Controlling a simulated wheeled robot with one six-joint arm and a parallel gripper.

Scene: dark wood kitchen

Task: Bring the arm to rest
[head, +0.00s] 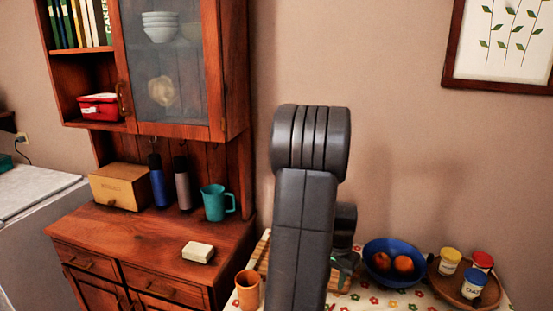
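My arm (304,225) rises through the middle of the head view, dark grey, with its thick rounded joint (311,142) at the top in front of the bare wall. A further dark part of my arm (345,217) shows just behind it on the right, above the table. My gripper is not to be made out; the arm hides what lies behind it. Whether it holds anything cannot be seen.
A flowered table (382,299) holds an orange cup (247,290), a blue bowl (376,277) of fruit and a round wooden tray (492,293) with small jars. A wooden hutch (176,240) stands left, with a teal pitcher (214,203). The wall above the table is clear up to a framed picture (453,45).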

